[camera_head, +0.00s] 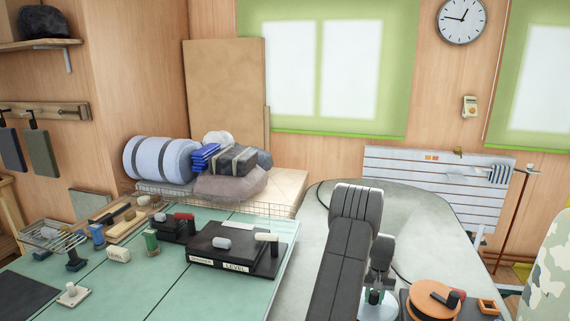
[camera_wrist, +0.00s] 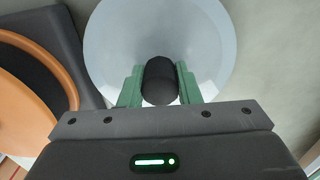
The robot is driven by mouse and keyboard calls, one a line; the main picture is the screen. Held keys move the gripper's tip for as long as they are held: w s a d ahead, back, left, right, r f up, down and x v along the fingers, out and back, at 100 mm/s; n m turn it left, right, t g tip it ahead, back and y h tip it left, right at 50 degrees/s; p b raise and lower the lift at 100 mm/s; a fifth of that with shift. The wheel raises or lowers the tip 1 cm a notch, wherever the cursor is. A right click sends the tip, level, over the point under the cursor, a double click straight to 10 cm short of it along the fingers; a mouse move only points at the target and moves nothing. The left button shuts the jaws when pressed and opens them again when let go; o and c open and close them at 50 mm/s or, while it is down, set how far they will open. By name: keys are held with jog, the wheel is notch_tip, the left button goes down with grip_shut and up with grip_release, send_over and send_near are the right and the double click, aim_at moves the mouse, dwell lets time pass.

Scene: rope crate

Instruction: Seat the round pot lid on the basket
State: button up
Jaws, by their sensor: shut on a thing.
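The round pot lid is a pale blue-grey disc with a black knob and fills the upper middle of the wrist view (camera_wrist: 215,50). In the head view its pale edge (camera_head: 378,312) shows low in the picture, under my gripper. My gripper (camera_wrist: 160,88) has its green fingers shut on the black knob, one on each side; in the head view it (camera_head: 378,296) is partly hidden by my arm. A small wire basket (camera_head: 50,236) stands at the left of the green table, well apart from the lid. I cannot tell for sure that it is the task's basket.
A round orange thing (camera_head: 433,299) sits on a dark base right of the lid; its orange rim (camera_wrist: 68,82) is close left in the wrist view. Black blocks (camera_head: 235,248) and small items crowd the green table. The grey surface (camera_head: 320,215) behind my arm is mostly clear.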

aim_at(375, 292)
jog(key=shift+r+p, duration=0.8)
jog(key=shift+r, duration=1.65)
